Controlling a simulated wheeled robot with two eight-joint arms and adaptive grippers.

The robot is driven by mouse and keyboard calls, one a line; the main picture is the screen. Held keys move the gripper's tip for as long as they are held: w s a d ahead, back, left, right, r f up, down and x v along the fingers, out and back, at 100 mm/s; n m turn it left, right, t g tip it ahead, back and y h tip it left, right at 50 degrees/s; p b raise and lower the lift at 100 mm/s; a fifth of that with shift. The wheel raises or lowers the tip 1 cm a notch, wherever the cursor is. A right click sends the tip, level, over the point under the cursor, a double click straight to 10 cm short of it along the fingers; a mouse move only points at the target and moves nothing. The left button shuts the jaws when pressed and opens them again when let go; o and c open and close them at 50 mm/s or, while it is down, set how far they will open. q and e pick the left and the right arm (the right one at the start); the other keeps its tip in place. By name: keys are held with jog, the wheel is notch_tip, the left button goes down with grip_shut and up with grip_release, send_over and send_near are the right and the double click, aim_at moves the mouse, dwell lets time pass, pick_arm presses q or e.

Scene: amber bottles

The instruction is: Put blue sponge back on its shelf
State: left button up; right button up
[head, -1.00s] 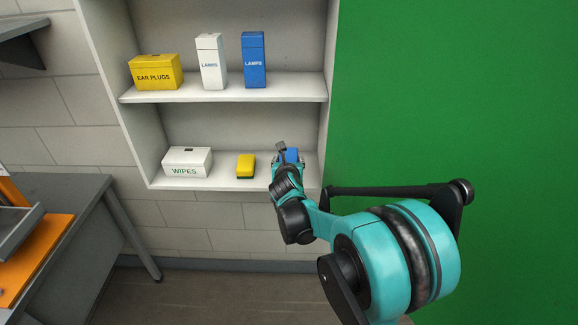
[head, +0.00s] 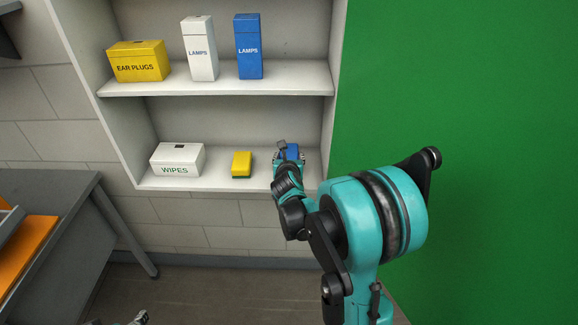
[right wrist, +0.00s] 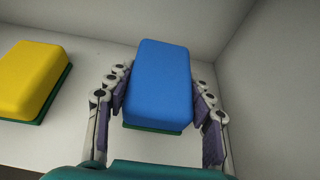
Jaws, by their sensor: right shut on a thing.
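The blue sponge (head: 291,151) is at the right end of the lower shelf (head: 215,178), near the side wall. In the right wrist view the sponge (right wrist: 160,80) is a blue block with a green underside. My right gripper (head: 289,158) is shut on it, with fingers on both long sides in the right wrist view (right wrist: 160,104). I cannot tell whether its underside touches the shelf. A small part of what looks like my left gripper (head: 139,318) shows at the bottom edge; its jaws cannot be made out.
A yellow sponge (head: 241,164) lies to the left of the blue one with a gap between. A white WIPES box (head: 177,160) stands further left. The upper shelf (head: 215,88) holds a yellow EAR PLUGS box (head: 138,61) and two LAMPS boxes. A grey table (head: 62,190) stands at left.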

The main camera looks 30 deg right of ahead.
notch_tip(320, 180, down, 3)
jog(key=shift+r+b, duration=0.1)
jog(key=shift+b, duration=0.35)
jog(key=shift+s+f, duration=0.1)
jog(key=shift+f, duration=0.1)
jog(key=shift+f, duration=0.15)
jog(key=o, duration=1)
jog(key=shift+r, duration=0.2)
